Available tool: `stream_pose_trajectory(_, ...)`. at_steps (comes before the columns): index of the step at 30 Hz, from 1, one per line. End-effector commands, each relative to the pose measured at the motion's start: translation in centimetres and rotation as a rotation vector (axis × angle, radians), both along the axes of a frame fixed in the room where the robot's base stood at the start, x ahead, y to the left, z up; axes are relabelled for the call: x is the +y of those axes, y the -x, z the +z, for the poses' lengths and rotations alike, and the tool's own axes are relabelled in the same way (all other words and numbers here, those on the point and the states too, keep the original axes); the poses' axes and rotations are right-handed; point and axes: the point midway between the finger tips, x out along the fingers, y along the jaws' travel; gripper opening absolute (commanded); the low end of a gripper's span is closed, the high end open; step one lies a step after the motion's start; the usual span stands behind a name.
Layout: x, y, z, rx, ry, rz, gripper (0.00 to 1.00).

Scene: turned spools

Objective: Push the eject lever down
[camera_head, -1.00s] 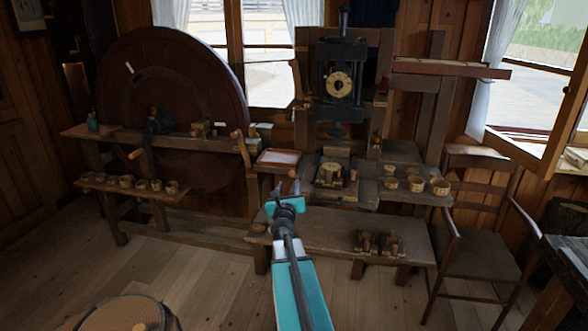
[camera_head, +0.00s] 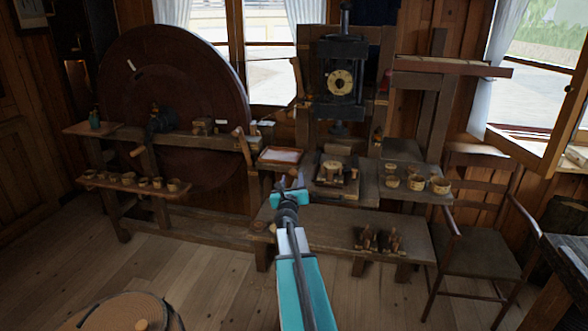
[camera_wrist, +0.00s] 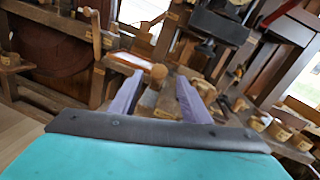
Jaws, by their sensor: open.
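My gripper (camera_head: 290,183) is open and empty in front of the bench, below the press. In the wrist view its two pale fingers (camera_wrist: 158,97) point ahead. A round wooden knob (camera_wrist: 158,72) shows between and beyond the fingertips. It looks like the end of a lever, but I cannot tell for sure that it is the eject lever. Its lower part is hidden or blurred, and contact is not visible. In the head view my gripper covers that area. Another wooden-ended lever (camera_head: 241,140) stands upright left of the tray, and also shows in the wrist view (camera_wrist: 92,15).
A black press (camera_head: 341,70) stands behind the bench. A shallow tray (camera_head: 262,161) lies left of it, and a large dark wheel (camera_head: 180,95) stands farther left. Several wooden cups (camera_head: 440,185) sit on the right shelf. A low bench (camera_head: 325,228) and a chair (camera_head: 480,215) flank the floor space.

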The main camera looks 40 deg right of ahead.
Motion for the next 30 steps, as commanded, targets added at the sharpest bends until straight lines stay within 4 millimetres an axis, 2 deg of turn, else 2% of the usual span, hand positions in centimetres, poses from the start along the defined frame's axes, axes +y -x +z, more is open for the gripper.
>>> stream_pose_trajectory(30,-6.5,-5.4,0.0,0.002,0.001,-0.002,0.43)
